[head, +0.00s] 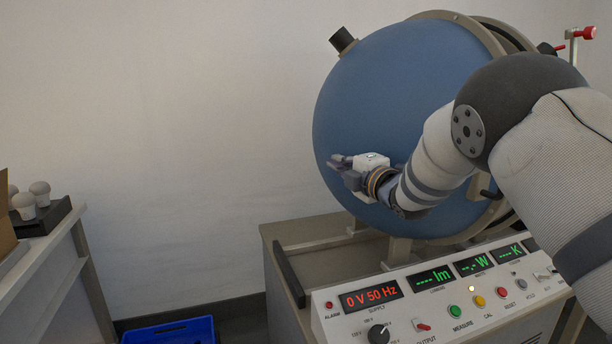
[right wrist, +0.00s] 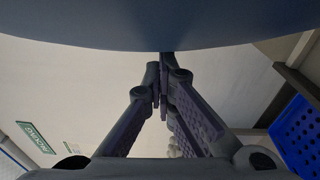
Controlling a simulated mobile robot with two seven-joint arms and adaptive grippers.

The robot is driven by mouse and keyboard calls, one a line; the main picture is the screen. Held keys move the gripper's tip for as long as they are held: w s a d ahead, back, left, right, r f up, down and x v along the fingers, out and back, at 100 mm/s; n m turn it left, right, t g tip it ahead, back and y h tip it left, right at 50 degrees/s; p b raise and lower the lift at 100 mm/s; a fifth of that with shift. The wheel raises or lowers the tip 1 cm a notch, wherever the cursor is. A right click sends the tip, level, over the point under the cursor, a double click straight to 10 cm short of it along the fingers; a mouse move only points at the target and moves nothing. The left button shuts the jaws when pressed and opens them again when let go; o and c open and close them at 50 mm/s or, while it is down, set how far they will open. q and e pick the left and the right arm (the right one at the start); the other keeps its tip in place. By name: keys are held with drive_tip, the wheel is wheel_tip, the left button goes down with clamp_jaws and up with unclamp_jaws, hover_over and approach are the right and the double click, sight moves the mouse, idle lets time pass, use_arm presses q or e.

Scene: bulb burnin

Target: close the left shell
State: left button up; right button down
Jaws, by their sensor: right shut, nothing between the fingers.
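The left shell (head: 385,95) is a large blue dome with a tan rim flange (head: 470,22), standing above the bench console. A dark gap shows beside the flange at the upper right; my arm hides most of the rest of the seam. My right gripper (head: 340,165) is shut and empty, in front of the lower left part of the dome. In the right wrist view its fingertips (right wrist: 163,72) meet just below the blue surface (right wrist: 160,22); I cannot tell whether they touch it. My left gripper is not in view.
The console (head: 440,300) with lit displays, a knob and buttons lies below the dome. A side table (head: 50,265) with a dark tray of bulbs (head: 40,215) is at left. A blue crate (head: 170,332) stands low between. The space left of the dome is free.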

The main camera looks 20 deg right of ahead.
drive_tip(key=d, duration=0.5)
drive_tip(key=shift+w+d+r, duration=0.15)
drive_tip(key=shift+w+d, duration=0.15)
drive_tip(key=shift+w, duration=0.05)
